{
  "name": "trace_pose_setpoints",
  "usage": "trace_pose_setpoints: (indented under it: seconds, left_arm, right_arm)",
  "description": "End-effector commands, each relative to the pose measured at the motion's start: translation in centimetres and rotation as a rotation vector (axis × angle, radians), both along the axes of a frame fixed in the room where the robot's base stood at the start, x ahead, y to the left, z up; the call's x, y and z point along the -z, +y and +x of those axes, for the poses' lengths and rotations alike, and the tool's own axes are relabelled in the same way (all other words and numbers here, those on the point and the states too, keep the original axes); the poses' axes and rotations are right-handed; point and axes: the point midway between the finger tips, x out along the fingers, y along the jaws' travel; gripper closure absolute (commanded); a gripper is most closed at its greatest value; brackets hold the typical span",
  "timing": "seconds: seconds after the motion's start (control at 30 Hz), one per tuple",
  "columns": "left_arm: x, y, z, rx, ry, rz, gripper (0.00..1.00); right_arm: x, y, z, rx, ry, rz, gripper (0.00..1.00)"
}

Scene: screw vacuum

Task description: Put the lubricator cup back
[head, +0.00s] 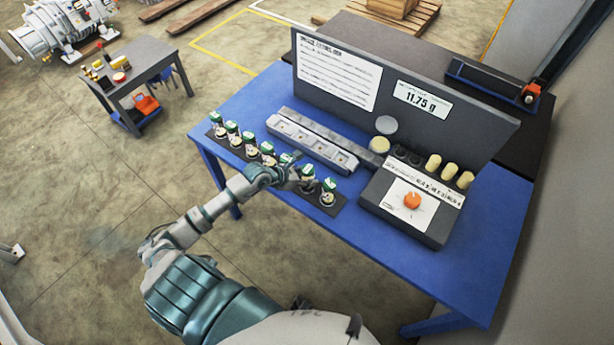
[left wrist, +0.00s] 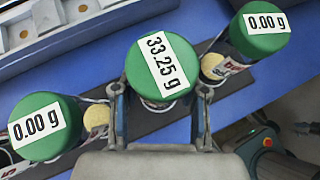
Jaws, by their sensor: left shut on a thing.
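My left gripper (head: 292,174) reaches over the row of green-capped lubricator cups on the blue table. In the left wrist view the gripper (left wrist: 160,104) is shut on a cup with a green cap (left wrist: 158,62) labelled 33.25 g, one finger on each side. Neighbouring green-capped cups, one at left (left wrist: 42,122) and one at right (left wrist: 258,30), both read 0.00 g. The row stands on a dark strip (head: 345,204). I cannot tell whether the held cup rests on the strip or is lifted. Its lower part is hidden by its cap and the gripper. My right gripper is out of view.
Behind the cups lies a long grey block (head: 312,143) with square recesses. To the right is a grey box with an orange knob (head: 412,199) and pale yellow cylinders (head: 433,162). An upright dark panel (head: 450,125) reads 11.75 g. The table's front right (head: 370,262) is clear.

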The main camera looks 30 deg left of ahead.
Motion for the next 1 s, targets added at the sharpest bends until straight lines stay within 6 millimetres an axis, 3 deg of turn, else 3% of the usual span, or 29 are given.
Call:
trace_pose_setpoints:
  seconds: [0.37,0.4,0.5,0.83,1.0]
  left_arm:
    - [0.9,0.1,0.0,0.000,0.000,-0.002,1.00]
    - [0.8,0.1,0.0,0.000,-0.001,-0.003,0.50]
    - [0.8,0.1,0.0,0.000,0.000,-0.002,0.28]
    - [0.7,0.2,-0.2,-0.001,0.000,-0.001,0.28]
    - [-0.7,1.2,-1.8,0.001,0.001,0.002,0.28]
  right_arm:
    - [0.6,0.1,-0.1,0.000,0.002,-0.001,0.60]
    - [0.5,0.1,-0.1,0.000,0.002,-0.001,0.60]
    - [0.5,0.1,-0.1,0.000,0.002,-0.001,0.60]
    - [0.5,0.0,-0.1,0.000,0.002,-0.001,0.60]
    - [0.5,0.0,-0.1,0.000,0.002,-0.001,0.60]
